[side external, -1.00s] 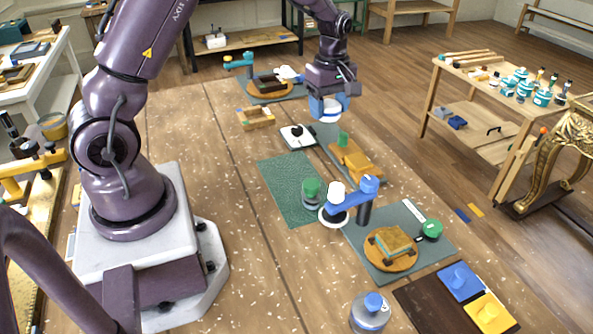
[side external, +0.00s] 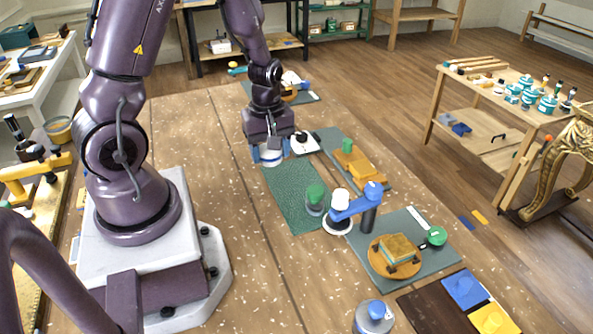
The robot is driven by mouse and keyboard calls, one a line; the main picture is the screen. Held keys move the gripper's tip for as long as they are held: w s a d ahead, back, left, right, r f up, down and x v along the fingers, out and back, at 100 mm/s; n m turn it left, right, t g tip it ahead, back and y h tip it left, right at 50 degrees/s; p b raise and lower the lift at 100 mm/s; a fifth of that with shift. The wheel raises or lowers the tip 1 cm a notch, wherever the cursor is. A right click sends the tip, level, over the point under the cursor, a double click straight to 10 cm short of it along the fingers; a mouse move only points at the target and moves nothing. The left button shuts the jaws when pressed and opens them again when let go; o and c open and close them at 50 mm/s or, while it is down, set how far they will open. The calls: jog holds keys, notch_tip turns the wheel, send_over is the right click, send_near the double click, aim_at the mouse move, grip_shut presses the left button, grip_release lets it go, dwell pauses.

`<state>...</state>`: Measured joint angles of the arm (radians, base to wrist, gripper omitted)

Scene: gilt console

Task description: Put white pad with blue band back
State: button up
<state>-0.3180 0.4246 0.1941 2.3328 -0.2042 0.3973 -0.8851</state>
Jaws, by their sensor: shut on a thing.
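My gripper (side external: 268,150) is low over the wooden bench, at the far left corner of the dark green mat (side external: 288,192). It is shut on the white pad with blue band (side external: 268,160), whose white underside and blue parts show just below the jaws. I cannot tell whether the pad touches the surface beneath it. A white piece with a dark knob (side external: 303,146) lies just right of the gripper.
A grey jar with a green lid (side external: 315,197) stands on the mat's right side. A grey mat with a round wooden turntable (side external: 394,258) lies nearer. The bench left of the green mat is clear.

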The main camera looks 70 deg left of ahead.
send_over(296, 179)
notch_tip(296, 179, down, 7)
jog(key=shift+s+d+f, duration=0.1)
jog(key=shift+d, duration=0.05)
jog(key=shift+f, duration=1.7)
jog(key=shift+f, duration=0.2)
jog(key=o, duration=0.8)
jog(key=shift+o, duration=0.2)
jog(key=shift+r, duration=0.1)
